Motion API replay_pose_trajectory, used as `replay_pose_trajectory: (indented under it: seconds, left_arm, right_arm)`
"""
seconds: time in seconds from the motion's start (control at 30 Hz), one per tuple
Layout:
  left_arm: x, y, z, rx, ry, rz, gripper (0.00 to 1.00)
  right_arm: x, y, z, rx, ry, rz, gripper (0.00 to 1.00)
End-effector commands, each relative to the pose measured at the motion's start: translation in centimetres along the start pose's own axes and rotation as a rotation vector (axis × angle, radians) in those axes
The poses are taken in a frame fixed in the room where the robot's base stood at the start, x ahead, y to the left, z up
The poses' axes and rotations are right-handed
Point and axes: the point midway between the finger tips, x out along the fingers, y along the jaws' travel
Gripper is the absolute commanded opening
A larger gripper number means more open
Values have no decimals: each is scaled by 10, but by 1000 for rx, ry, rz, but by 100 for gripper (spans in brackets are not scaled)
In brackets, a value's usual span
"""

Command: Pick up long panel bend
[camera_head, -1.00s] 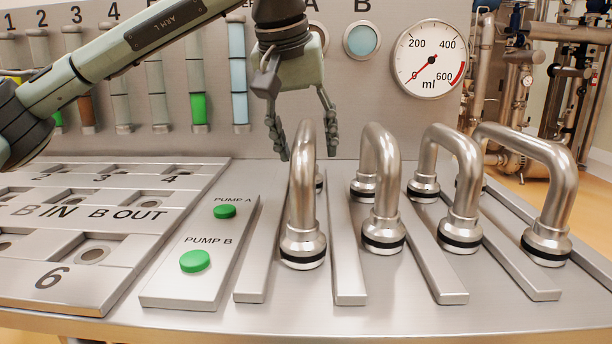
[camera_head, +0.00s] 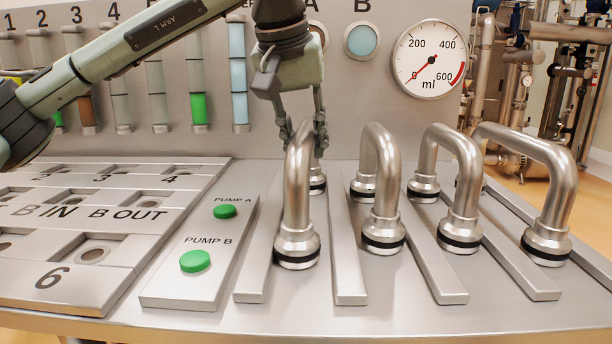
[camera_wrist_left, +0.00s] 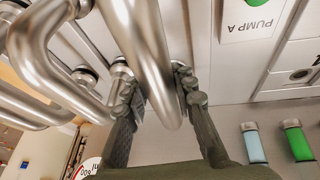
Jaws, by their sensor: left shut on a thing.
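Several shiny steel pipe bends stand upright on the slatted panel. The leftmost bend (camera_head: 297,195) arches from front to back, with a flange and dark ring at its front foot. My left gripper (camera_head: 304,140) is shut on the upper rear part of this bend, one finger on each side. In the left wrist view the bend (camera_wrist_left: 145,40) runs between the two fingers of my left gripper (camera_wrist_left: 162,92). I cannot tell whether its feet are clear of the panel. My right gripper is not in view.
Another bend (camera_head: 384,190) stands close to the right, then a third bend (camera_head: 460,180) and a wide rightmost bend (camera_head: 555,185). Raised metal bars lie between them. The pump button block (camera_head: 205,250) and a port panel (camera_head: 120,235) are to the left. A dial gauge (camera_head: 430,59) hangs behind.

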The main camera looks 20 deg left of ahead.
Motion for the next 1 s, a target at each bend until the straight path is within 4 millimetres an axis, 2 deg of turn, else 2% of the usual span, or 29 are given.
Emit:
replay_pose_trajectory:
  seconds: [0.23, 0.33, 0.47, 0.7, 0.83, 1.0]
  left_arm:
    - [-3, 1, -2, 0, 5, 3, 0]
    - [-10, 2, -5, 0, 7, 4, 0]
    - [-30, 6, -13, -1, 6, 5, 0]
    - [-73, 12, -31, 0, 7, 5, 0]
    - [-88, 14, -37, 1, 5, 3, 0]
    - [-97, 15, -41, 0, 5, 3, 0]
  right_arm:
    - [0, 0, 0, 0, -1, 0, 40]
    - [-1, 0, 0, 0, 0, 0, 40]
    - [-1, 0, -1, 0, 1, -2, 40]
    - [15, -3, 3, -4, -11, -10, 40]
    - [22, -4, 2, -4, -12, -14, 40]
    - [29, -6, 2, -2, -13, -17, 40]
